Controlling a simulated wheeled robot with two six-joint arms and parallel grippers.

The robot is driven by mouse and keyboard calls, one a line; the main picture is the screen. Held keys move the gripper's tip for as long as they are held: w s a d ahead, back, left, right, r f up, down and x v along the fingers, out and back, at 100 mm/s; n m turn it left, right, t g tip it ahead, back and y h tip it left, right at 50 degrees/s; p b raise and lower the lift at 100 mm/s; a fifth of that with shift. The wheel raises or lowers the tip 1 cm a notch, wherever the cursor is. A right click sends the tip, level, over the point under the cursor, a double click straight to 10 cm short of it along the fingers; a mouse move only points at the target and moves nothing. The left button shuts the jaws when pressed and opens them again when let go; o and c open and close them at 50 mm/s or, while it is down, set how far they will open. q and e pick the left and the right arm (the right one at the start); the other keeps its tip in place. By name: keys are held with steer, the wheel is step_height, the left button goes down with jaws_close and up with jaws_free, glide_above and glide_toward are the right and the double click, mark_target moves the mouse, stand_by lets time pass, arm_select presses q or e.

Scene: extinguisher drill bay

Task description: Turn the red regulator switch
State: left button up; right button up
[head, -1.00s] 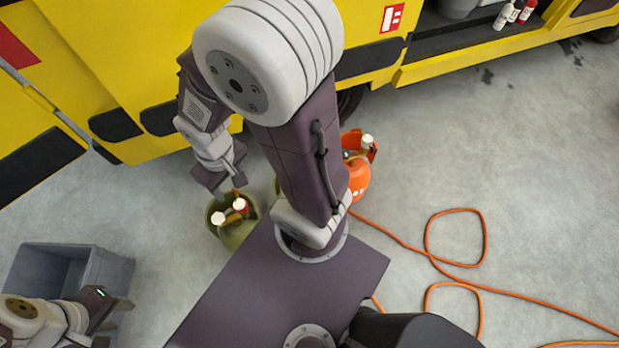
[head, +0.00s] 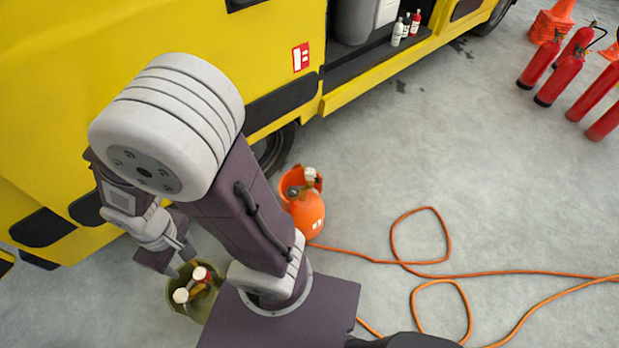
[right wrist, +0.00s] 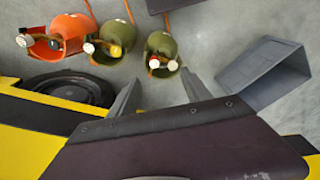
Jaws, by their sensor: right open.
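An olive green gas cylinder (head: 185,306) stands on the floor by the yellow truck, partly hidden by my right arm. On its top are a red regulator switch (head: 200,275) and a round white knob (head: 181,295). The right wrist view also shows this cylinder (right wrist: 161,43), with the red switch (right wrist: 155,64) and a white knob on its near end. My right gripper (head: 181,260) is open and empty, just above and beside the cylinder top. Its two fingers (right wrist: 160,93) are wide apart in the right wrist view, with the switch beyond them. My left gripper is not in view.
Another olive cylinder (right wrist: 116,36) and an orange cylinder (head: 307,216) stand in a row beside it. A grey bin (right wrist: 265,72) is on the other side. The yellow truck (head: 150,40) is close behind. An orange hose (head: 440,262) loops over open floor; red extinguishers (head: 560,80) stand far right.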

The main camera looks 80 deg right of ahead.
stand_by(0.3)
steer(key=c, duration=0.6)
